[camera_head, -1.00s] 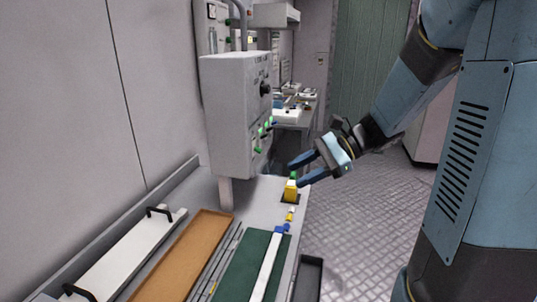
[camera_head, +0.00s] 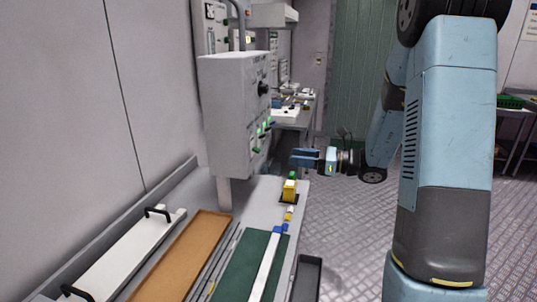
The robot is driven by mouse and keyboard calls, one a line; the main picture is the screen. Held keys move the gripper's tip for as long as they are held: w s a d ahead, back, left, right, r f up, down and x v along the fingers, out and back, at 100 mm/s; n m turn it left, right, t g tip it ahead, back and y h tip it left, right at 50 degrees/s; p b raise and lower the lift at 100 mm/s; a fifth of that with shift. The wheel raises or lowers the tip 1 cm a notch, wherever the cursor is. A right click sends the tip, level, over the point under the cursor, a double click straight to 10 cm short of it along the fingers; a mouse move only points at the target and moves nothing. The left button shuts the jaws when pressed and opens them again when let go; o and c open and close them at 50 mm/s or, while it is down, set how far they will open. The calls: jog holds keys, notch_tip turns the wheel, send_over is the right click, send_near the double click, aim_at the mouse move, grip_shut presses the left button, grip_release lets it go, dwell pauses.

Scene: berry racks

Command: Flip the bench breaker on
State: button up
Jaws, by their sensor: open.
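A grey control box (camera_head: 228,117) stands on a post at the back of the bench. Its right face, seen at a steep angle, carries a dark round knob (camera_head: 263,88) and several small green parts (camera_head: 260,131). A yellow block (camera_head: 289,191) with a green top stands on the bench edge below. Which part is the bench breaker, and its position, I cannot tell. My gripper (camera_head: 293,158) is open and empty, roughly level, pointing left. It appears right of the box's lower face and above the yellow block, with no contact visible.
The bench (camera_head: 258,201) holds a white panel with black handles (camera_head: 124,254), a brown tray (camera_head: 183,258) and a green mat (camera_head: 243,270) with a white bar. The wall closes off the left. Open metal floor (camera_head: 340,225) lies right of the bench.

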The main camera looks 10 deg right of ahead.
aim_at(256, 150)
jog(key=x, duration=1)
jog(key=shift+c, duration=0.4)
